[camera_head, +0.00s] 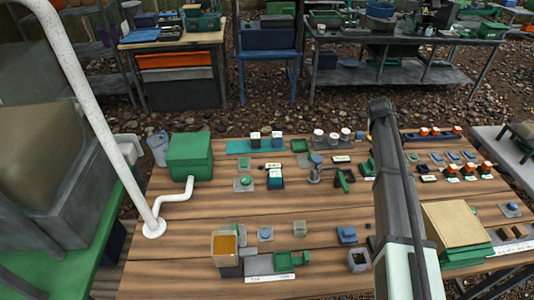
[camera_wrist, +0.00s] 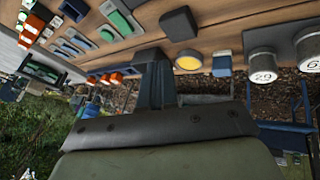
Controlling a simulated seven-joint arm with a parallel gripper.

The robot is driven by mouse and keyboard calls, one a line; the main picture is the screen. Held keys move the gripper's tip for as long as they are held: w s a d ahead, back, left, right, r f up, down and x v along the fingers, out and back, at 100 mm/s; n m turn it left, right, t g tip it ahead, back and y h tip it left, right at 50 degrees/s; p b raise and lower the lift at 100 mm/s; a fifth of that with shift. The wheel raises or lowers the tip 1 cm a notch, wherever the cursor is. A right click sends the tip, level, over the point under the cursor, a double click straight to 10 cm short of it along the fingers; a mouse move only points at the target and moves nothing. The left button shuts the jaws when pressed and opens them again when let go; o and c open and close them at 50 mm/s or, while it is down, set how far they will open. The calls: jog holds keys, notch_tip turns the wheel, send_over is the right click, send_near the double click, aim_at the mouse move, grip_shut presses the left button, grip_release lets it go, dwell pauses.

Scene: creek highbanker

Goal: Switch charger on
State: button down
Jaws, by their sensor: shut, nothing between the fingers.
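My gripper (camera_wrist: 153,58) is shut and empty, with its dark fingers pointing up the picture at the far edge of the wooden bench (camera_head: 200,262). In the wrist view a yellow round button (camera_wrist: 187,62) is just right of the fingers, and a dark block (camera_wrist: 180,24) is above it. Orange-red caps (camera_wrist: 115,76) are to the left of the fingers. Whether the fingers touch anything cannot be told. In the head view my gripper (camera_head: 381,108) is at the back of the bench, and my arm hides what lies beneath. I cannot tell which item is the charger or its switch.
White-topped knobs (camera_head: 332,137) stand left of my gripper; they show large in the wrist view (camera_wrist: 262,65). Red-topped parts (camera_head: 470,168) and a tan box (camera_head: 457,225) are to the right. A green box (camera_head: 190,155) stands at left. Bare planks lie at front left.

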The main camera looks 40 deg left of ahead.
jog(key=s+a+r+n+g+y, duration=0.1)
jog(key=s+a, duration=0.3)
jog(key=a, duration=0.3)
jog(key=s+a, duration=0.5)
jog(key=a, duration=0.3)
notch_tip(320, 180, up, 4)
jog(key=r+n+g+y, duration=0.1)
jog(key=n+g+y, duration=0.1)
jog(key=n+g, duration=0.15)
send_over(244, 158)
jog(key=s+d, duration=0.2)
jog(key=shift+a+f+m+g, duration=0.1)
jog(key=shift+f+m+g, duration=0.15)
jog(key=shift+m, duration=0.1)
jog(key=f, duration=0.4)
jog(key=w+a+f, duration=0.1)
jog(key=f, duration=0.9)
jog(key=shift+w+a, duration=0.2)
